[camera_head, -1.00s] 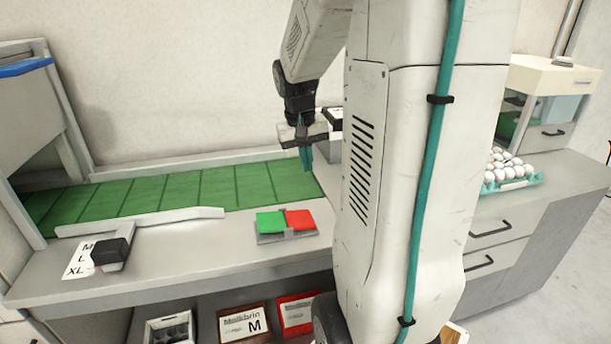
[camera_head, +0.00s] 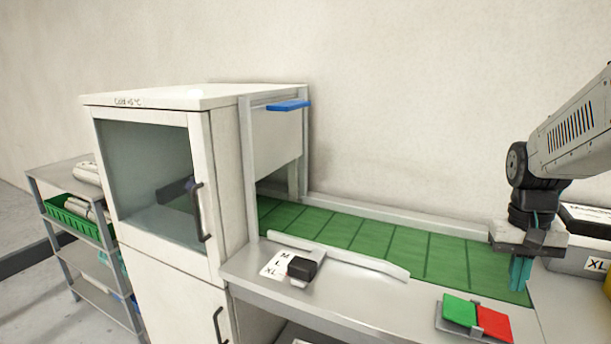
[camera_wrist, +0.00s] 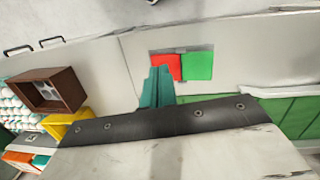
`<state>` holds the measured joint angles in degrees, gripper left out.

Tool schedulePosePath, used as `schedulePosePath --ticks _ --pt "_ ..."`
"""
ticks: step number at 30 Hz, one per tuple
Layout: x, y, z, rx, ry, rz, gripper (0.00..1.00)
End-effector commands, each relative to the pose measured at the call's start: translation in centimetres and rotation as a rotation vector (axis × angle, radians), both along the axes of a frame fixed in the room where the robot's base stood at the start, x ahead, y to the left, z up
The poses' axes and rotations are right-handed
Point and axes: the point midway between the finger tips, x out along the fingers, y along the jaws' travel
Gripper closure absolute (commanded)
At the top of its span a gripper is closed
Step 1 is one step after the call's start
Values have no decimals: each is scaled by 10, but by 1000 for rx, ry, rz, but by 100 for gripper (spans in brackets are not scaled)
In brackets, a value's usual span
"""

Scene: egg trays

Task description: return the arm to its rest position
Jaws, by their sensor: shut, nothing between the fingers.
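My gripper (camera_head: 520,274) is at the right of the head view, pointing down over the right end of the green conveyor belt (camera_head: 390,247). Its teal fingers are together with nothing between them. In the wrist view the teal fingers (camera_wrist: 157,88) appear in front of the grey counter (camera_wrist: 225,35), close in the picture to the red and green pads. My arm (camera_head: 580,125) reaches in from the right edge of the head view.
Red (camera_head: 494,324) and green (camera_head: 460,310) pads sit on the counter. A size card (camera_head: 277,263) lies by a black-topped device (camera_head: 302,268). A white cabinet (camera_head: 160,240) and a shelf rack (camera_head: 75,165) stand left. A brown box (camera_wrist: 45,90) and yellow item (camera_wrist: 58,124) show in the wrist view.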

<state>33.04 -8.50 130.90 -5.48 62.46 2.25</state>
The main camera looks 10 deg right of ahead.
Motion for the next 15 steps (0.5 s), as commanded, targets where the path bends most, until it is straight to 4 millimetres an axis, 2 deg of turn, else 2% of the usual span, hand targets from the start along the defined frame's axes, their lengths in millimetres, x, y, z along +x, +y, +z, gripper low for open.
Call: schedulePosePath --ticks 1,3,9,12,15 --pt "-7 25 8 5 -10 45 100" --pt "-18 58 15 15 -20 108 100" --pt "-60 141 31 33 -79 310 100" --pt "-78 170 35 35 -119 408 100" --pt "-91 188 38 31 -164 485 100"
